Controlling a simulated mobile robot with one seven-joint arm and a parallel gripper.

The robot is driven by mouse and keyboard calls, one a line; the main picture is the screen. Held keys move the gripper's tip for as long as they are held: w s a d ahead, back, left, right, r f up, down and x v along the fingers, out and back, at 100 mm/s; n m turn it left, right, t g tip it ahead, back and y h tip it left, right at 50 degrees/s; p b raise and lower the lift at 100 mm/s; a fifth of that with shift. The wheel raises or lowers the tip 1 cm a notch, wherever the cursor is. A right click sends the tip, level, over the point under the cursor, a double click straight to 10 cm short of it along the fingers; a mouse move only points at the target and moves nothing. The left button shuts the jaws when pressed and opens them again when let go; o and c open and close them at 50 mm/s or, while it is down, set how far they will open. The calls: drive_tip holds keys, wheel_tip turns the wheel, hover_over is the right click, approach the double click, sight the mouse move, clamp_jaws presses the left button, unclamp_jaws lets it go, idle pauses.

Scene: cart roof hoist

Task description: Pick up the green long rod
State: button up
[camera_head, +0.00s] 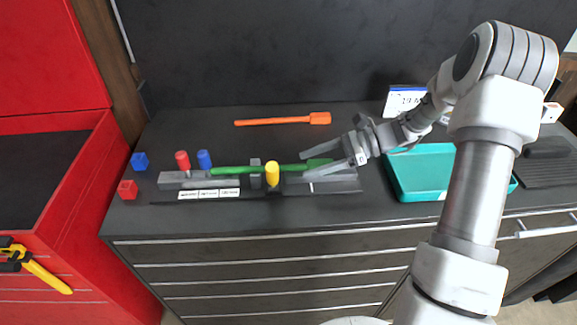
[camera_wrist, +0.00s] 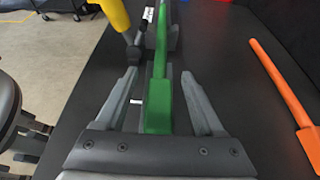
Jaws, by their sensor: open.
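The green long rod (camera_head: 240,169) lies along the grey holder on the dark counter, passing behind the yellow cylinder. Its wider right end lies between the fingers of my gripper (camera_head: 322,162). In the wrist view the green rod (camera_wrist: 159,95) runs away from me, with its wide near end between the two open fingers (camera_wrist: 160,107). A gap shows on each side of the rod there. My gripper is open and holds nothing. In the head view, one finger partly covers the rod's right end.
A yellow cylinder (camera_head: 272,175), a red one (camera_head: 182,160) and a blue one (camera_head: 204,159) stand along the grey holder (camera_head: 172,180). An orange rod (camera_head: 280,120) lies behind. A teal tray (camera_head: 425,170) is at right. Red and blue cubes (camera_head: 139,160) sit at left.

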drive_tip(key=shift+a+f, duration=0.1)
drive_tip(key=shift+a, duration=0.05)
clamp_jaws()
idle(0.5)
